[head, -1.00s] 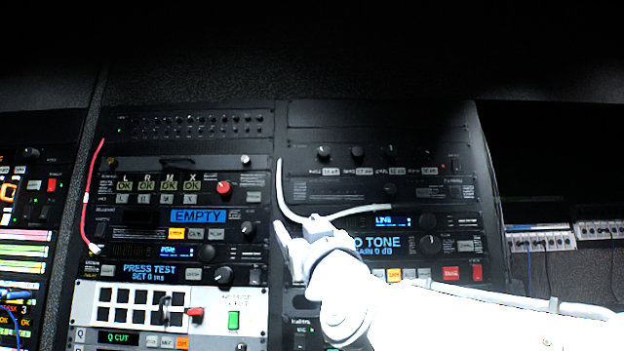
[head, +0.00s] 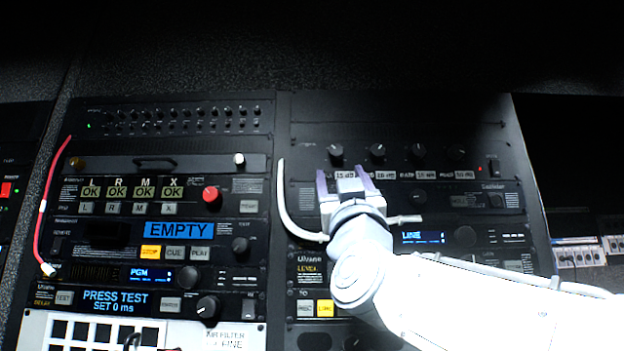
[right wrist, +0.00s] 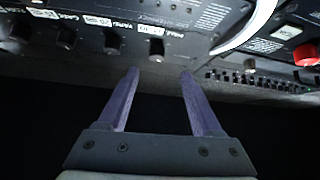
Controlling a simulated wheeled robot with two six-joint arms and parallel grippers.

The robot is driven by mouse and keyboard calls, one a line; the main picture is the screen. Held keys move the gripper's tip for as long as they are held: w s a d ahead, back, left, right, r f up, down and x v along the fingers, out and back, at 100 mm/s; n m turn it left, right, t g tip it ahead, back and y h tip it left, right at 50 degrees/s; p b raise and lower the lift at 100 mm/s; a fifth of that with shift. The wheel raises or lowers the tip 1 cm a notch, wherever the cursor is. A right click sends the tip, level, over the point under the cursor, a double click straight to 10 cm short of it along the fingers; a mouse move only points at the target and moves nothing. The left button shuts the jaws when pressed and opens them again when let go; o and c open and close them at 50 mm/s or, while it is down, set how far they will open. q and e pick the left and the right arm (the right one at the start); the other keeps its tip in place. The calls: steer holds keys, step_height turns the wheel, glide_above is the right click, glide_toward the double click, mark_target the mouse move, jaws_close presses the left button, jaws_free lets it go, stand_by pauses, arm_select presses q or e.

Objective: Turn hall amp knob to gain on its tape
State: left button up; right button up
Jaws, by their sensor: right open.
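A row of black knobs runs along the upper right panel, with a white tape strip under each. The leftmost knob (head: 335,152) has its tape (head: 345,175) just below it; the lettering is too small to read surely, so I cannot tell which knob is the hall amp one. My right gripper (head: 341,170) is open and empty, its purple fingers pointing up just below that leftmost knob. In the right wrist view the picture is turned over; the same knob (right wrist: 157,48) lies beyond and between the fingertips (right wrist: 160,72), apparently not touched. My left gripper is not in view.
Other knobs (head: 377,151) sit close to the right. A white cable (head: 286,205) hangs left of my right gripper and passes behind it. A red knob (head: 211,194) and a red cable (head: 43,205) are on the left rack.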

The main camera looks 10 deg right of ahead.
mark_target(336, 155)
steer(key=p+x, duration=0.3)
steer(key=x, duration=0.1)
steer(key=p+x, duration=0.3)
steer(key=x, duration=0.1)
steer(key=shift+w+d+r, duration=0.1)
steer(key=shift+d+r, duration=0.15)
steer(key=shift+w+r, duration=0.25)
steer(key=shift+w, duration=0.1)
jaws_close()
